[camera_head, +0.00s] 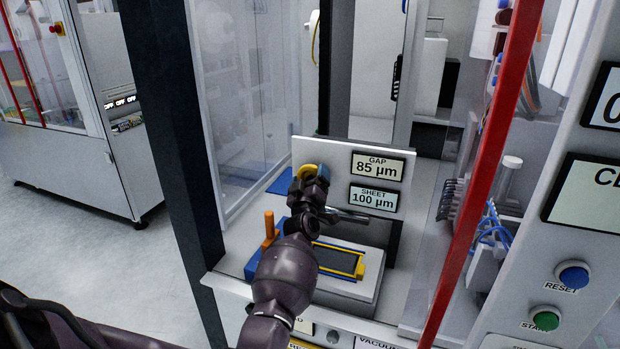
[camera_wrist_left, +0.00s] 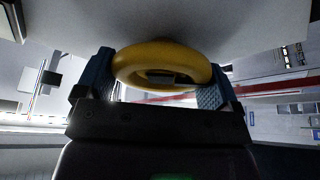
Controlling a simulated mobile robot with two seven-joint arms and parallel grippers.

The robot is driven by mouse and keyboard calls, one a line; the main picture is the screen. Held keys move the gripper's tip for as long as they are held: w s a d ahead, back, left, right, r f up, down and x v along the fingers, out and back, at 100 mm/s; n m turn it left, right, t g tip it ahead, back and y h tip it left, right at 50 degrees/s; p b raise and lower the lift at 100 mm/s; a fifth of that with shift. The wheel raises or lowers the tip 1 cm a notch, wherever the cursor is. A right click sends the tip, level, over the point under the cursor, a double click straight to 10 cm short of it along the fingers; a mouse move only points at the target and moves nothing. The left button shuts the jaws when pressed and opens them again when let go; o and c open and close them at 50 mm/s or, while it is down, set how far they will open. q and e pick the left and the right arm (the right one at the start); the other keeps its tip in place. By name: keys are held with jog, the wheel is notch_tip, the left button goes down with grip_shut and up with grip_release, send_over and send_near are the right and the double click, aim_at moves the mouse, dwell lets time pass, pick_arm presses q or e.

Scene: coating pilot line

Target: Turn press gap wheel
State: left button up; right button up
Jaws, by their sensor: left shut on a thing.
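The yellow press gap wheel (camera_head: 303,171) sits on the white upright panel, left of the GAP display (camera_head: 378,166), which reads 85 µm. Below it the SHEET display (camera_head: 374,198) reads 100 µm. My left gripper (camera_head: 314,176) is at the wheel and hides part of it. In the left wrist view, the yellow ring (camera_wrist_left: 150,53) lies between the two blue finger pads of my left gripper (camera_wrist_left: 156,84), which is shut on it. My right gripper is in neither view.
Below the panel is a press bed with a yellow-framed dark plate (camera_head: 338,261) and an orange handle (camera_head: 269,226). A dark post (camera_head: 178,120) stands left and a red post (camera_head: 485,170) right of the opening. Green START (camera_head: 545,318) and blue RESET (camera_head: 573,275) buttons are at right.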

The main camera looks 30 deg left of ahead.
pick_arm(q)
jog(key=o, duration=0.6)
jog(key=shift+o, duration=0.4)
jog(key=p+v, duration=0.3)
jog(key=v, duration=0.8)
jog(key=shift+p, duration=0.3)
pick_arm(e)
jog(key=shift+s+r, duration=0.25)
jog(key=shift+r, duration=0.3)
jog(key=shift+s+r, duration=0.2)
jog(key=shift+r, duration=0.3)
pick_arm(q)
jog(key=shift+w, duration=0.1)
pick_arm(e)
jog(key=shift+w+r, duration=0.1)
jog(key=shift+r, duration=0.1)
